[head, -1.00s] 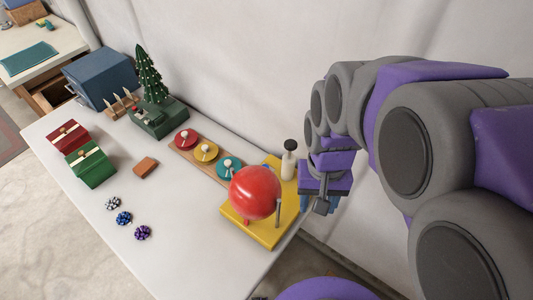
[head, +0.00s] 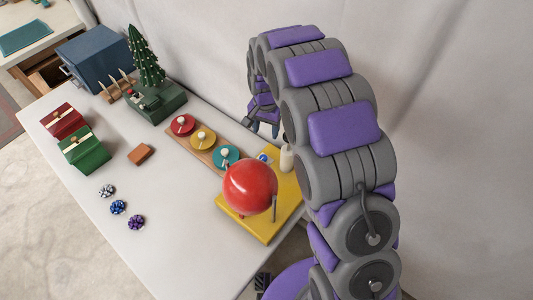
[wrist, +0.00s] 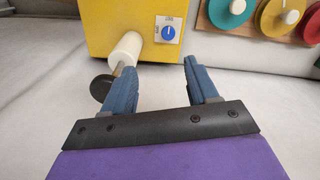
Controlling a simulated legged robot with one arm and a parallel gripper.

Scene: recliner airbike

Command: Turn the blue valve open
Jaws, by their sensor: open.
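A small blue dial (head: 263,158) sits on a white plate on the yellow base (head: 240,229) of the red balloon-like ball (head: 249,187). In the wrist view the blue dial (wrist: 168,33) has a white pointer mark standing near vertical, with small lettering around it. My gripper (head: 263,128) is above the table's back edge, behind the yellow base. In the wrist view my gripper (wrist: 158,70) has its blue fingers apart and empty, with the dial beyond them and not touched. A white cylinder (wrist: 125,50) with a black end is close by the left finger.
A wooden board with red (head: 182,125), yellow (head: 203,138) and teal (head: 226,156) discs lies left of the yellow base. A small tree (head: 146,58), green box (head: 83,150) and several bows are farther left. A pale curtain hangs behind the table.

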